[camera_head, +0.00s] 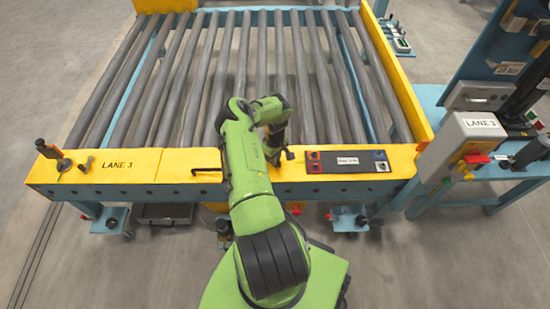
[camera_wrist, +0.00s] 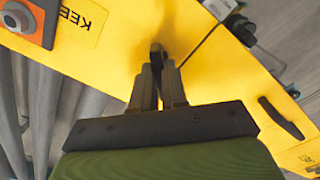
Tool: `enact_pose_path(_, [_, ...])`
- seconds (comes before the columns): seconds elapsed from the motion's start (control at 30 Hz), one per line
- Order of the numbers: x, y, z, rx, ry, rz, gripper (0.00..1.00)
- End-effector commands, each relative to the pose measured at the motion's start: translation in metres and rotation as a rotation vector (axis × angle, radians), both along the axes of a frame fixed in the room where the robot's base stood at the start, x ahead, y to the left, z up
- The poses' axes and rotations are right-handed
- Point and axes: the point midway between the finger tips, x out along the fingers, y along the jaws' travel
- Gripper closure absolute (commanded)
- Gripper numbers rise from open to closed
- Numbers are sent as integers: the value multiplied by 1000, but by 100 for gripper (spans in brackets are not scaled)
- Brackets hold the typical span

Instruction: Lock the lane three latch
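The yellow front beam (camera_head: 150,181) of the roller conveyor carries the "LANE 3" label (camera_head: 117,166). My gripper (camera_head: 281,150) is over this beam, right of its middle. In the wrist view my gripper (camera_wrist: 158,72) has its two fingers close together on either side of a small dark upright handle (camera_wrist: 157,48), whose rounded end shows at the fingertips. The fingers hide the rest of it. A low black bar handle (camera_head: 207,170) lies on the beam left of my arm; it also shows at the right of the wrist view (camera_wrist: 280,118). No part is marked as the latch.
A dark panel (camera_head: 346,162) with orange and blue corners is on the beam, right of my gripper. A grey "LANE 3" box (camera_head: 467,139) with a red switch stands at the right. The rollers behind are bare.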

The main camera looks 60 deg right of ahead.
Motion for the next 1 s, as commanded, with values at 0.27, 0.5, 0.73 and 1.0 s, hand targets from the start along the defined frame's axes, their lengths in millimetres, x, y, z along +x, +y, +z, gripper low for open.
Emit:
enact_pose_path(0.27, [0,0,0,1,0,6,100])
enact_pose_path(0.5, [0,1,0,2,-2,82,100])
enact_pose_path(0.73, [0,1,1,3,-2,251,100])
enact_pose_path(1.0, [0,1,1,1,-2,481,100])
